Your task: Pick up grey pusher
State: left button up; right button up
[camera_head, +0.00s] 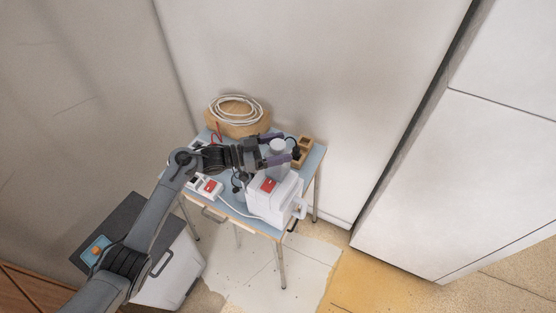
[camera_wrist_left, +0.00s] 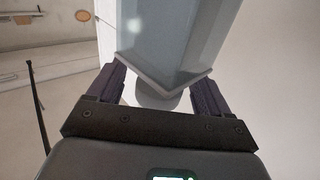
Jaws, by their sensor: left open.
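The grey pusher (camera_head: 278,146) has a rounded top and stands upright at the top of a white machine (camera_head: 282,196) with a red switch, on a small blue-topped table. My left gripper (camera_head: 280,149) reaches in from the left at the pusher's height. It is open, with its dark purple fingers on either side of the pusher. In the left wrist view, a pale grey-blue block (camera_wrist_left: 168,40) and a rounded grey part fill the space between the open fingers (camera_wrist_left: 162,88). I cannot tell whether either finger touches the pusher. My right gripper is out of view.
On the blue table (camera_head: 236,204) are a coiled white cable (camera_head: 236,108) on a wooden piece, a small wooden box (camera_head: 304,149) and a white power strip (camera_head: 207,188) with a red switch. A grey-topped cabinet stands to the left. White walls are close behind.

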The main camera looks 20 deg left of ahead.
pick_arm(q)
jog(key=shift+c, duration=0.3)
jog(key=c, duration=1.3)
